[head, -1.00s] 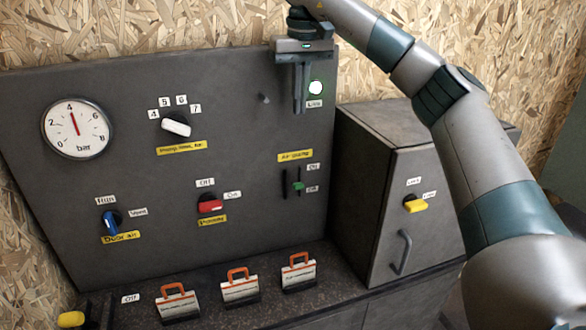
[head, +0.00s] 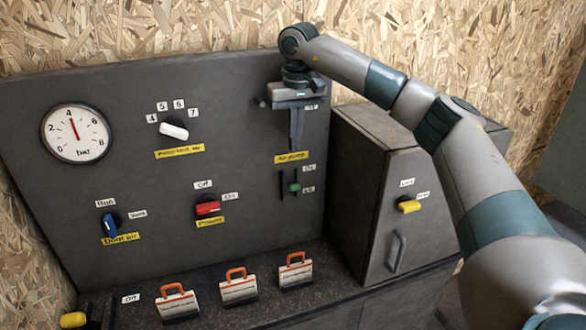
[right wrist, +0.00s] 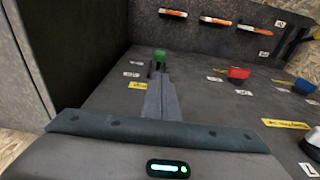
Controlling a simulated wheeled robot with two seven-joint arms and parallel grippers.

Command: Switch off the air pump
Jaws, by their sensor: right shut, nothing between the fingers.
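The air pump switch is a small green-tipped lever (head: 294,187) on the dark panel, under a yellow label (head: 291,157). Two small white labels sit to its right, too blurred to read surely. The green tip also shows in the right wrist view (right wrist: 160,54), just beyond my fingertips. My right gripper (head: 296,149) is shut and empty, fingers pointing down along the panel. Its tips are above the lever, at the yellow label, with a gap to the green tip in the head view. Whether they touch the panel I cannot tell. My left gripper is out of view.
A red switch (head: 208,208), a blue switch (head: 110,224), a white knob (head: 174,128) and a gauge (head: 76,133) are to the left. Several orange-handled padlock-like items (head: 238,286) stand on the ledge below. A grey cabinet (head: 375,190) with a yellow knob (head: 409,205) stands right.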

